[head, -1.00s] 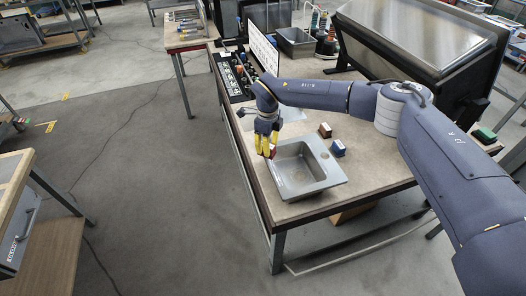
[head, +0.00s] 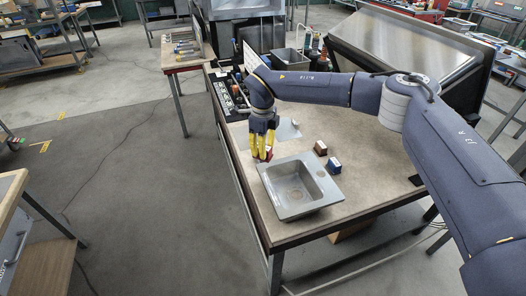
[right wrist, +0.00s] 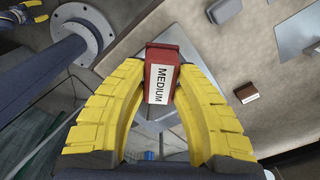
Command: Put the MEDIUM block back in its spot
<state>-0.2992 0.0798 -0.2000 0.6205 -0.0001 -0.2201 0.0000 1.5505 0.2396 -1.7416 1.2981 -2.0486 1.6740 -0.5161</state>
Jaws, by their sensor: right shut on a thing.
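My right gripper (head: 262,154) is shut on a red block (right wrist: 161,70) with a white label reading MEDIUM. The block sits between the two yellow fingertips in the right wrist view, label facing the camera. In the head view the gripper points down beside the far left corner of the grey sink (head: 328,187), and the red block is only partly visible at the fingertips. I cannot tell whether the block touches the table.
A brown block (head: 320,148) and a blue block (head: 334,166) stand on the worktop right of the sink. A flat grey plate (head: 289,130) lies behind it. A panel with dark trays (head: 228,92) lines the far left edge. The slanted metal box (head: 405,65) stands behind my arm.

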